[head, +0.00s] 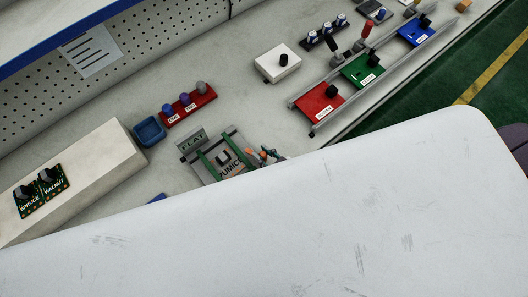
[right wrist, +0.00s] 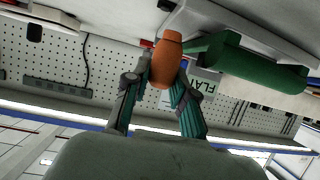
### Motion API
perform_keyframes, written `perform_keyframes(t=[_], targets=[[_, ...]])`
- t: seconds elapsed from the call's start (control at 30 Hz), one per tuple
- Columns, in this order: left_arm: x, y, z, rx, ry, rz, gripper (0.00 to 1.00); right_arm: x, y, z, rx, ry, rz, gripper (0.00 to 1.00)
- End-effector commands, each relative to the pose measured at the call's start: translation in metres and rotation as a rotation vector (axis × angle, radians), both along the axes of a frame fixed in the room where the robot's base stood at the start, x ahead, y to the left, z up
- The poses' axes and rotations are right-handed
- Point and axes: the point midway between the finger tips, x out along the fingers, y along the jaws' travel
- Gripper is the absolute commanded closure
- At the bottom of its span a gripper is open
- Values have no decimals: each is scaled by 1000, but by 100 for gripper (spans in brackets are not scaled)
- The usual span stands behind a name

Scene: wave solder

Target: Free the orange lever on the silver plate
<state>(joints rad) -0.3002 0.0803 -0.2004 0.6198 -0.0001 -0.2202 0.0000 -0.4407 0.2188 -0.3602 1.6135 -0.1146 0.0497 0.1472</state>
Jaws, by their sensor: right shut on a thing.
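The silver plate (head: 208,172) lies on the bench in the head view, with green bars, a dark block, a FLAT sign (head: 193,141) and a label that seems to read PUMICE. Small orange parts (head: 263,155) show at its right edge, beside my right gripper (head: 268,154), which is small and partly hidden there. In the right wrist view an orange lever handle (right wrist: 165,62) stands between the fingertips of my right gripper (right wrist: 160,82), which is shut on it. A green cylinder (right wrist: 245,62) lies just right of the handle. My left gripper is not in view.
A blue bin (head: 149,131) and a red rack (head: 188,106) of knobs stand behind the plate. A white box (head: 277,63) and red, green and blue plates between rails stand farther right. A beige block (head: 80,178) is at left. The lower head view is blocked.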

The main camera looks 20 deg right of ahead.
Motion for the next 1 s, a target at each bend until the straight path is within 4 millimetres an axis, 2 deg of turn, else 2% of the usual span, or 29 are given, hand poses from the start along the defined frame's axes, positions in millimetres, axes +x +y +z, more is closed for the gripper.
perform_keyframes(t=[0.27,0.3,0.43,0.77,0.87,1.0], targets=[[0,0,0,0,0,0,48,2,1,3,5,-9,1,100],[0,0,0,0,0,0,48,2,1,3,5,-9,1,70],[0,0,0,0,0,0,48,2,1,3,4,-7,1,49],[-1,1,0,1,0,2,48,-1,0,2,3,-3,1,49],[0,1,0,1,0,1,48,-9,-4,4,2,-1,1,49],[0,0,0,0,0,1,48,-31,-13,14,2,1,1,49]])
